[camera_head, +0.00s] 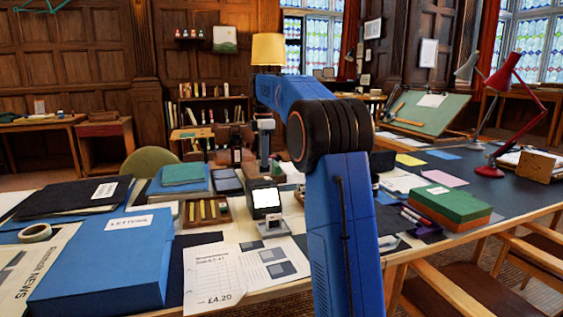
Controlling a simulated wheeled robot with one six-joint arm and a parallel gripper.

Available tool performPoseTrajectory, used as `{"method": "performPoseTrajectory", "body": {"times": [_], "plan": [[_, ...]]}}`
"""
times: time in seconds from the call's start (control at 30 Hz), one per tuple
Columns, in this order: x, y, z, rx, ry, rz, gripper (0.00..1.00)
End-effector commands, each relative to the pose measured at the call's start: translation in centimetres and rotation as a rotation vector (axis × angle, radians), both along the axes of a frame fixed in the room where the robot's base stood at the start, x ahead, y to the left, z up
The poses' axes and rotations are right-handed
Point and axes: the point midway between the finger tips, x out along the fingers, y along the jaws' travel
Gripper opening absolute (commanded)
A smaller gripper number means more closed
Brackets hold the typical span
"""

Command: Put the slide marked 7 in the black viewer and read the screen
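The black viewer (262,189) stands on the desk near the middle, its screen (267,198) lit blank white. A small grey block (272,227) with a pale square part sits just in front of it. I cannot tell if that part is a slide. A wooden tray (223,221) with several upright yellowish and dark pieces lies left of the viewer. No mark 7 is readable anywhere. My blue arm reaches up and over, and my gripper (264,163) hangs down behind and above the viewer. Its fingers are too small to tell open from shut or whether they hold anything.
Blue letters box (100,262), printed sheets (235,272) and a black folder (75,197) crowd the left. A green and orange box (450,207) and a red lamp (489,170) stand right. My arm hides the desk right of the viewer.

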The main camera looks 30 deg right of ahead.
Motion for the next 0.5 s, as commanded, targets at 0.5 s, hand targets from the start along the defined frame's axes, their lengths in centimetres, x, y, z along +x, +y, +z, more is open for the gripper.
{"method": "performPoseTrajectory", "body": {"times": [0.5], "plan": [[0.1,0.7,-2.0,0.0,0.0,0.0,0.0]]}}
